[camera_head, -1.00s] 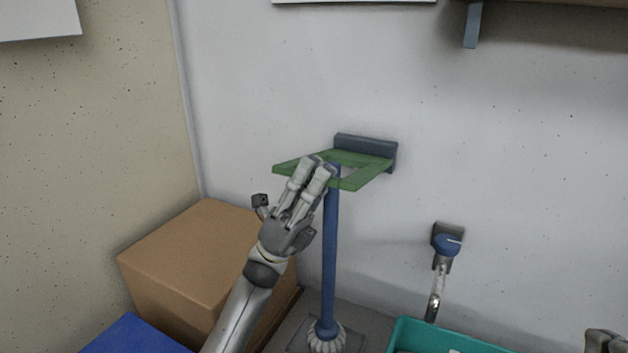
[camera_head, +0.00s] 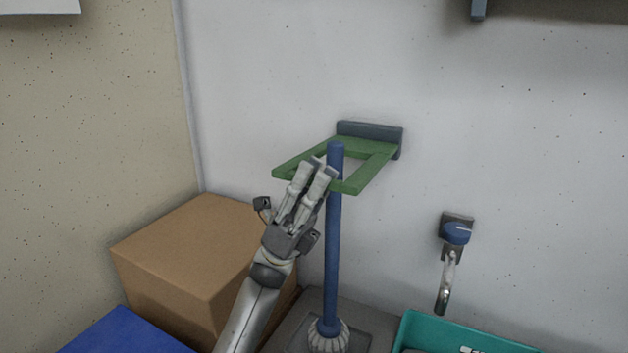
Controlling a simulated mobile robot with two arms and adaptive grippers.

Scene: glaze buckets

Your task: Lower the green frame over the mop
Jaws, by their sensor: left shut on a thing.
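The green frame (camera_head: 369,176) is a flat, open rectangle held roughly level near the wall. My left gripper (camera_head: 323,171) is shut on its near side. The handle's top shows within the frame's opening, above the near bar in the picture. My fingers and the near bar hide part of the handle, so any contact between handle and frame cannot be told. My right gripper is not in view.
A dark grey block (camera_head: 380,133) on the wall is at the frame's far edge. A cardboard box (camera_head: 190,250), a blue surface (camera_head: 125,335) and a teal bin (camera_head: 455,337) stand around the mop.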

